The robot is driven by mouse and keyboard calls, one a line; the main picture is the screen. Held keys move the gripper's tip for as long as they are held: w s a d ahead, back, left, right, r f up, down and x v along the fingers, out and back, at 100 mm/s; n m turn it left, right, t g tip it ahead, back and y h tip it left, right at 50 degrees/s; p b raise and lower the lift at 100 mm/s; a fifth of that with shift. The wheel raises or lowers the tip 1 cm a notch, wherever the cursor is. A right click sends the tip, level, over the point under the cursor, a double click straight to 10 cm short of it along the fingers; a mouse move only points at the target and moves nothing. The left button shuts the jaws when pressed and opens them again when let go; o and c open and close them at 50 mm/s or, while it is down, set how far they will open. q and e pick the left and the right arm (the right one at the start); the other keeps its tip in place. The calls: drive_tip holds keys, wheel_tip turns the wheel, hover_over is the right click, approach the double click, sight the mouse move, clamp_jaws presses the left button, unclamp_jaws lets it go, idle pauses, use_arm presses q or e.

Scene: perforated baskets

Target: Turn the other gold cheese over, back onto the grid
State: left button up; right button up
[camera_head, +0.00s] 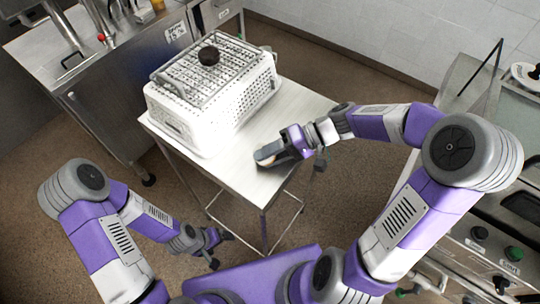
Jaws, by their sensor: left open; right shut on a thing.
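A white perforated basket (240,105) stands on the steel table, with a wire grid (228,64) across its top. A dark round piece (209,55) lies on the grid; I cannot tell if it is a cheese. My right gripper (268,157) is low over the table's right part, to the right of the basket. It is shut on a small pale tan thing that its fingers mostly hide, perhaps the gold cheese. My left gripper (220,250) hangs low in front of the table, open and empty, away from the basket.
The steel table (250,185) has bare top in front of and to the right of the basket. A steel sink counter (110,75) stands close behind it on the left. An appliance with knobs (480,233) is at the right. Brown floor lies between.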

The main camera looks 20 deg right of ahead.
drive_tip(key=shift+s+d+f, duration=0.1)
drive_tip(key=shift+s+f, duration=0.2)
drive_tip(key=shift+f, duration=0.6)
drive_tip(key=o, duration=1.1)
drive_tip(key=shift+o, duration=0.2)
drive_tip(key=shift+w+d+r, duration=0.1)
drive_tip(key=shift+d+r, duration=0.2)
drive_tip(key=shift+d, duration=0.1)
drive_tip(key=shift+o, duration=0.5)
drive_tip(key=v, duration=0.3)
drive_tip(key=r+p+v, duration=0.1)
drive_tip(key=v, duration=0.3)
drive_tip(key=shift+w+a+f, duration=0.1)
drive_tip(key=shift+a, duration=0.15)
drive_tip(key=shift+r, duration=0.2)
drive_tip(key=shift+d, duration=0.1)
drive_tip(key=shift+r+p, duration=0.15)
drive_tip(key=shift+p, duration=0.2)
